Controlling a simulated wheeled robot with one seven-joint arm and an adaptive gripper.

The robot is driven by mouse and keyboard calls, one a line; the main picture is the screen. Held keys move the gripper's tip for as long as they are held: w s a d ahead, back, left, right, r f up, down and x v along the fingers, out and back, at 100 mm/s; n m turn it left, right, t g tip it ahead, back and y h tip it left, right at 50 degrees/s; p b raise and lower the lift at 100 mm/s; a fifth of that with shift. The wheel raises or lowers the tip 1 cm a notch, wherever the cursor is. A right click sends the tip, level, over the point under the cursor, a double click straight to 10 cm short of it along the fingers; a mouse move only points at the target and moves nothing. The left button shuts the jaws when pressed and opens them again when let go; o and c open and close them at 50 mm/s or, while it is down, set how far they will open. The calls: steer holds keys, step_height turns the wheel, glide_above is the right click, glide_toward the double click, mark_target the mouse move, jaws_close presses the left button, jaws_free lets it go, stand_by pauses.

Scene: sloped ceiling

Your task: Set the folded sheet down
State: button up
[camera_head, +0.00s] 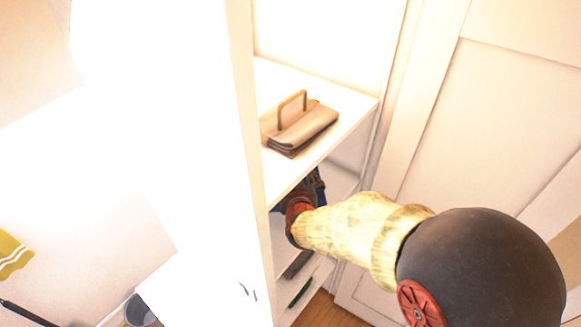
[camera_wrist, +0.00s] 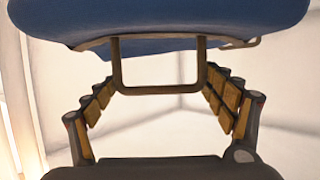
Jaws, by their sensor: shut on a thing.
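A blue folded sheet (camera_wrist: 160,20) with a brown loop handle (camera_wrist: 160,88) fills the top of the wrist view. My gripper (camera_wrist: 158,82) is shut on it, with the handle between its two fingers. In the head view my arm reaches into the shelf space below the top visible board, and the gripper is mostly hidden there. Only a small dark blue patch shows beside my red wrist. Whether the sheet touches a surface under it cannot be told.
A beige folded item (camera_head: 305,127) with a similar handle lies on the shelf board (camera_head: 350,112) just above my arm. The white cabinet side (camera_head: 247,150) is close on the left, a panelled door (camera_head: 460,120) on the right. Lower shelves hold small dark and green items.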

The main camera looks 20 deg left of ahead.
steer(key=shift+f+b, duration=1.65)
steer(key=shift+f, duration=1.6)
steer(key=shift+f+b, duration=0.55)
steer(key=shift+f, duration=0.05)
steer(key=o, duration=1.7)
steer(key=shift+o, duration=1.4)
steer(key=shift+s+d+f, duration=0.1)
steer(key=v, duration=1.2)
